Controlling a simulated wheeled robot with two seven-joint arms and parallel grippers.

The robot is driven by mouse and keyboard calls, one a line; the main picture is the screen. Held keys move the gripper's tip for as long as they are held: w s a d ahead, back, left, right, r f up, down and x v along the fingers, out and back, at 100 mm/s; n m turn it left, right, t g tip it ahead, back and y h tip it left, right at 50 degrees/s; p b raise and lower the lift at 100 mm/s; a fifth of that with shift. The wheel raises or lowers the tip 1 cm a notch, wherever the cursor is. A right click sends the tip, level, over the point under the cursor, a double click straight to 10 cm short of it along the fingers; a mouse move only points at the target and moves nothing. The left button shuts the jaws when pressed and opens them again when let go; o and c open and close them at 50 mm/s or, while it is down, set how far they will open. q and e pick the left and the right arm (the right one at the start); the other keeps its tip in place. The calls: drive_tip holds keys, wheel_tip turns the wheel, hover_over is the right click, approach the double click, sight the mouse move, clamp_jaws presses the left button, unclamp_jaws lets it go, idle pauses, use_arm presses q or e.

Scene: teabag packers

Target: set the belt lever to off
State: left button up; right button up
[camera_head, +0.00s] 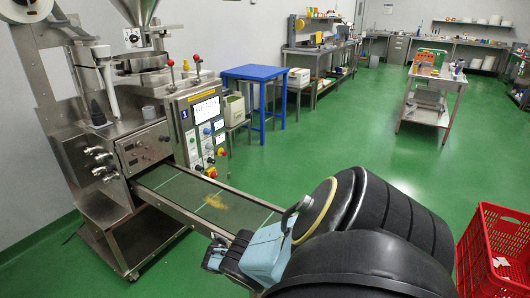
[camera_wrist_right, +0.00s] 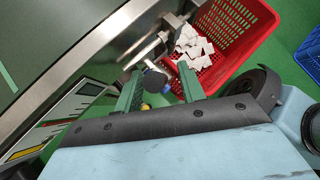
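A lever with a dark round knob (camera_wrist_right: 155,80) shows in the right wrist view, by the metal side of the conveyor belt (camera_wrist_right: 55,45). My right gripper (camera_wrist_right: 158,84) is open, its two green fingers on either side of the knob in the picture. I see a gap between the knob and the right-hand finger; whether the knob lies between the fingertips or just beyond them I cannot tell. In the head view the conveyor belt (camera_head: 170,182) runs out from the packing machine (camera_head: 112,130). My right arm covers its near end, and the lever is hidden there. My left gripper is not in view.
A red crate (camera_wrist_right: 222,42) holding white packets stands beyond the knob, below the belt end. A control panel (camera_head: 203,120) with buttons is on the machine. A blue table (camera_head: 256,73) stands behind. Green floor is open in the middle.

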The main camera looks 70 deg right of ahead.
use_arm(q)
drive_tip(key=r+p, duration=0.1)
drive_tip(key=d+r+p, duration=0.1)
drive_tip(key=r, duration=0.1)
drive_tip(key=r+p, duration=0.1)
drive_tip(key=p, duration=0.1)
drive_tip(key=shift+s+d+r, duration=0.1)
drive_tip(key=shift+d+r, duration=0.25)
use_arm(e)
drive_tip(key=v, duration=1.1)
drive_tip(key=s+a+f+m+t+y, duration=0.1)
drive_tip(key=s+a+f+t, duration=0.1)
drive_tip(key=s+a+f, duration=0.45)
drive_tip(key=s+a+f+m+t, duration=0.1)
drive_tip(key=s+a+f+t, duration=0.2)
drive_tip(key=f, duration=0.6)
drive_tip(key=s+a+f+m+t+y, duration=0.1)
drive_tip(key=s+a+f+m+y, duration=0.1)
drive_tip(key=s+a, duration=0.6)
drive_tip(key=s+a+f+m+t+y, duration=0.2)
drive_tip(key=s+a+f+m, duration=0.1)
drive_tip(key=s+a, duration=0.6)
drive_tip(key=shift+f+t, duration=0.3)
drive_tip(key=shift+f, duration=0.5)
